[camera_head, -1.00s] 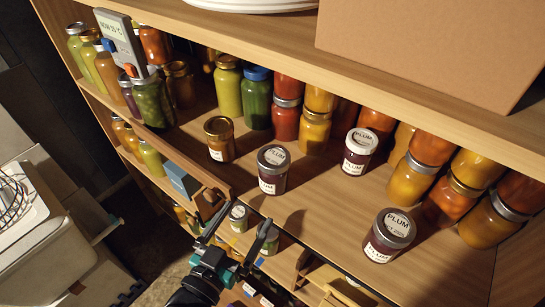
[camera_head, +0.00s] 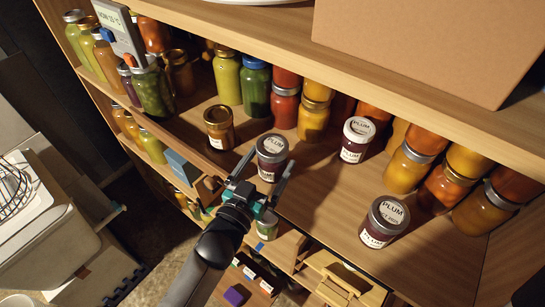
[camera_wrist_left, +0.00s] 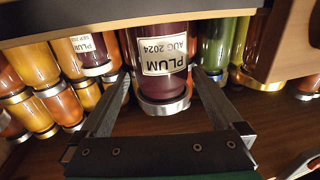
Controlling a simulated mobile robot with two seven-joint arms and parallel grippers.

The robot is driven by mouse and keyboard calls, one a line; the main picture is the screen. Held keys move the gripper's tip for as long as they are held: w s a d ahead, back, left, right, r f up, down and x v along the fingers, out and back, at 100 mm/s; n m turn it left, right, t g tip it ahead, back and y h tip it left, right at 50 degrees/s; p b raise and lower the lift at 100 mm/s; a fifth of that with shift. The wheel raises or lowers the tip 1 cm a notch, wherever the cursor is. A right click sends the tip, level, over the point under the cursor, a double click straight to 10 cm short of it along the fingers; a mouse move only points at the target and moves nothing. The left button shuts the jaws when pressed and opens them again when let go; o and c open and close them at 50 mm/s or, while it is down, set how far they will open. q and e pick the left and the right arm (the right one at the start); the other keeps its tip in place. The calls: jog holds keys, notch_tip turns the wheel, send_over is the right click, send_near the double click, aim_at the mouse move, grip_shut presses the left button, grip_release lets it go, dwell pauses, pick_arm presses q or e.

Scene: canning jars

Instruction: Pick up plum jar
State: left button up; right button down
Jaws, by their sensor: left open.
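A dark plum jar (camera_head: 271,150) with a grey lid stands upright near the shelf's front edge. My left gripper (camera_head: 270,163) is open, its fingers reaching to either side of this jar. In the left wrist view the jar (camera_wrist_left: 163,60) appears upside down between the open fingers (camera_wrist_left: 160,78), its label reading PLUM AUG 2024. I cannot tell whether the fingers touch it. A third plum jar (camera_head: 384,222) stands at the front right. My right gripper is not in view.
An amber jar (camera_head: 219,128) stands just left of the nearest plum jar. Rows of green, red and orange jars (camera_head: 313,112) fill the back. A cardboard box (camera_head: 430,45) sits on the upper shelf. A wooden front rail (camera_head: 170,133) edges the left part. Bare shelf (camera_head: 320,190) lies between the plum jars.

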pick_arm(q)
jog(key=shift+f+x, duration=0.25)
jog(key=shift+x, duration=1.05)
jog(key=shift+f+x, duration=0.2)
jog(key=shift+x, duration=1.1)
jog(key=shift+a, duration=0.1)
jog(key=shift+c, duration=0.2)
grip_shut()
jog(key=shift+w+r, duration=0.1)
